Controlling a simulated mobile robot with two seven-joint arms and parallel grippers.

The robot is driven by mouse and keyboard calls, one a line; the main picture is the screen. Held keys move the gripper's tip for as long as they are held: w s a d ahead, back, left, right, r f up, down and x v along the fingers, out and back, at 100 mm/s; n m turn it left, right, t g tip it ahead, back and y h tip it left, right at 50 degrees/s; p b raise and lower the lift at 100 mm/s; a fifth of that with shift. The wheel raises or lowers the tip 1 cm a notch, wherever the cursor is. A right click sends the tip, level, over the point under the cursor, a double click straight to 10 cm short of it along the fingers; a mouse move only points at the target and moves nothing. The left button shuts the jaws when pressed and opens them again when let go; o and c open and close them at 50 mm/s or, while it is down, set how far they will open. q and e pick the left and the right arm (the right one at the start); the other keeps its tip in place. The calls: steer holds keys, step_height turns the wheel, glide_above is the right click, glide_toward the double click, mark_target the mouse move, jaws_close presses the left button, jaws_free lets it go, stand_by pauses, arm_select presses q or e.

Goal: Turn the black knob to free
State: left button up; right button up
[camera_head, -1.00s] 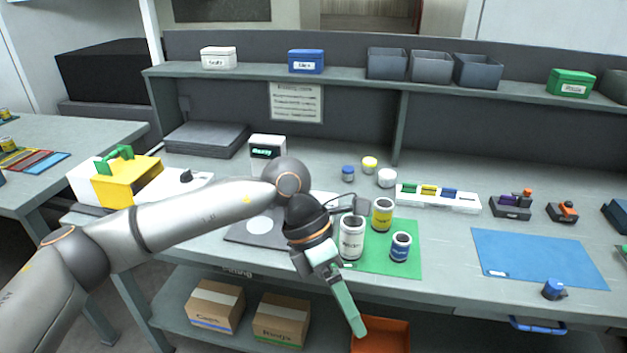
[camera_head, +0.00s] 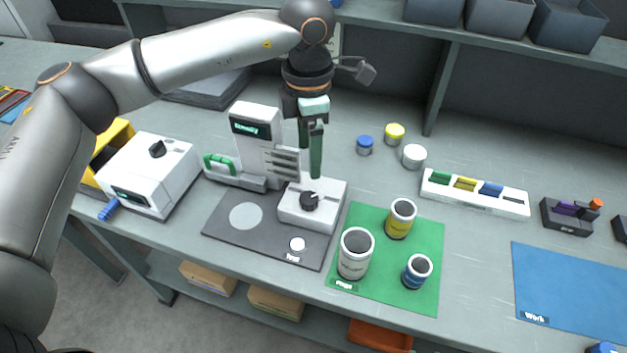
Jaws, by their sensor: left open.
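A black knob (camera_head: 309,201) with a white mark sits on top of the low white block at the front of the gantry machine (camera_head: 258,147). My left gripper (camera_head: 310,160) points down with its green fingers a little apart. It is open and empty, above and behind this knob, and does not appear to touch it. A second black knob (camera_head: 157,149) is on the white box (camera_head: 150,175) at the left, away from the gripper. My right gripper is not in view.
Several small jars (camera_head: 364,145) stand behind the mat. A shelf with grey bins (camera_head: 565,22) runs along the back.

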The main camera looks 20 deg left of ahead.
mark_target(310, 197)
arm_select(q)
step_height(310, 197, down, 10)
steer(key=shift+s+f+p, duration=0.15)
steer(key=shift+f+p, duration=0.1)
steer(key=shift+p, duration=0.5)
steer(key=shift+f, duration=0.55)
jaws_close()
